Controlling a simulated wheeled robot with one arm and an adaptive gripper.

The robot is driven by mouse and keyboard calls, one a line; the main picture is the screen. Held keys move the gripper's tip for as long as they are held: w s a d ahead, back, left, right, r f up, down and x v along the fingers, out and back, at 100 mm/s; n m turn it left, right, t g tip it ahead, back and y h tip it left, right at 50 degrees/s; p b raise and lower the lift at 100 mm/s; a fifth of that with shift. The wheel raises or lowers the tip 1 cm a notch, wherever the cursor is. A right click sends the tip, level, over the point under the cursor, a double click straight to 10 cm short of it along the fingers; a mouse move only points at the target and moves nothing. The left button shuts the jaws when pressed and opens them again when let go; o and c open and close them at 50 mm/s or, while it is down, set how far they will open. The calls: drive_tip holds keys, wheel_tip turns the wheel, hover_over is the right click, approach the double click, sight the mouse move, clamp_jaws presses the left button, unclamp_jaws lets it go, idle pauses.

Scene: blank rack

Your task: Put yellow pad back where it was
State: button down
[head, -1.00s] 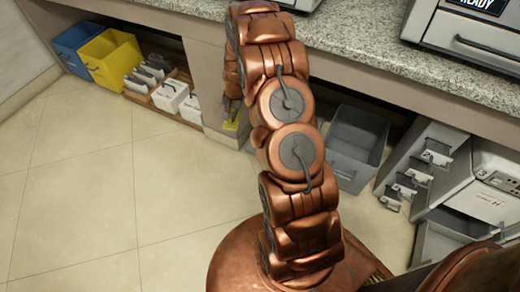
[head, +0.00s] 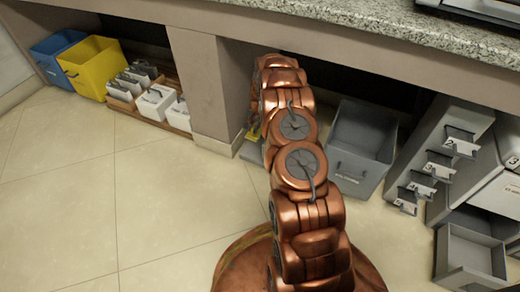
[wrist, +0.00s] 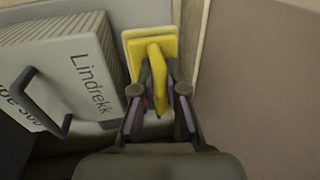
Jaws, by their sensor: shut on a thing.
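In the wrist view, my gripper (wrist: 158,98) is shut on a narrow upright yellow piece (wrist: 157,68). Behind it is a wider flat yellow piece (wrist: 133,44); I cannot tell whether both are one yellow pad. The yellow lies in a narrow gap between a grey box marked "Lindrekk" (wrist: 60,75) and a pale upright panel (wrist: 240,60). In the head view, a small patch of yellow (head: 253,132) shows low under the counter, left of my arm. My arm hides the gripper there.
Under the counter (head: 330,30), a post (head: 207,90) stands left of my arm. A grey bin (head: 362,150) is to the right, beside drawers (head: 440,160) with several handles. A yellow bin (head: 90,65) and blue bin (head: 60,50) stand far left. The floor (head: 90,190) at left is clear.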

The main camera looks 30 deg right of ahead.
sight(257, 133)
wheel_tip(257, 133, down, 10)
drive_tip(key=b, duration=0.4)
drive_tip(key=shift+w+d+r, duration=0.1)
drive_tip(key=c, duration=1.2)
unclamp_jaws()
drive_tip(key=r+p, duration=0.1)
drive_tip(key=r, duration=0.3)
drive_tip(key=s+r+p, duration=0.1)
drive_tip(key=r+p, duration=0.1)
drive_tip(key=r, duration=0.1)
drive_tip(key=s+r+p, duration=0.1)
drive_tip(key=r, duration=0.3)
drive_tip(key=shift+s+d+r, duration=0.15)
drive_tip(key=shift+d+r, duration=0.2)
drive_tip(key=shift+d, duration=0.05)
drive_tip(key=shift+s+d, duration=0.1)
